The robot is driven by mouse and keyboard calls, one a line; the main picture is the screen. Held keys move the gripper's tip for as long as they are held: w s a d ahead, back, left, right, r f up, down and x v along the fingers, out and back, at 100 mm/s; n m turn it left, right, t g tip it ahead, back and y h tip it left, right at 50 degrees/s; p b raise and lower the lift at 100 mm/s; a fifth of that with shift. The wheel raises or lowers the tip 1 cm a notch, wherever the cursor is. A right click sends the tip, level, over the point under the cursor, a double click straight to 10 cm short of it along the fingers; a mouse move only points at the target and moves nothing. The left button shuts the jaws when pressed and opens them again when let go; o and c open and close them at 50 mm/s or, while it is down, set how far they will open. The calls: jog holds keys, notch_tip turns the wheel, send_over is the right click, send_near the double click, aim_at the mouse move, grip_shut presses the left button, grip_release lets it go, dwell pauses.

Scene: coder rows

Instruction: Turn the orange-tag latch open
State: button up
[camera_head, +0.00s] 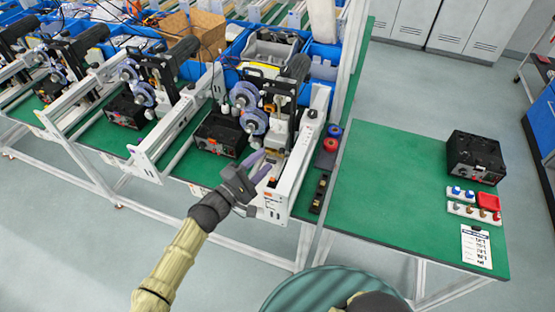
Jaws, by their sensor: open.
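My gripper (260,165) is open, with two purple-grey fingers. It is in front of the nearest coder machine (265,115), by the lower part of its white frame. A small orange patch (272,183) shows on the white end plate (288,190) just below and right of the fingers. I cannot tell for sure that it is the orange-tag latch, nor how it is turned. I see no contact between the fingers and the frame for certain. The fingers and wrist hide part of the machine behind them.
A green table (400,200) stands at the right, with a black box (475,157), a red tray (488,201) and a label sheet (476,246). A black strip (320,193) lies beside the end plate. More machines stand in a row at the left. The left foreground floor is clear.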

jog(key=d+g, duration=0.1)
jog(key=d+f+m+g, duration=0.1)
jog(key=d, duration=0.1)
jog(key=w+d+f+g, duration=0.1)
jog(key=d, duration=0.1)
jog(key=shift+m+h, duration=0.3)
jog(key=s+d+f+m+g+y, duration=0.3)
jog(key=s+d+m+g+y, duration=0.15)
jog(key=d+g, duration=0.2)
jog(key=s+d+f+m+g+y, duration=0.3)
jog(key=s+d+f+g, duration=0.1)
jog(key=s+d+g, duration=0.25)
notch_tip(320, 180, up, 16)
jog(key=s+d+m+t+y, duration=0.2)
jog(key=m+t+y, duration=0.2)
jog(key=y, duration=0.2)
jog(key=s+b+x, duration=0.2)
jog(key=b+x, duration=0.9)
jog(key=s+f+b+x, duration=0.1)
jog(key=s+b+x, duration=0.1)
jog(key=b+x, duration=0.9)
jog(key=shift+s, duration=0.4)
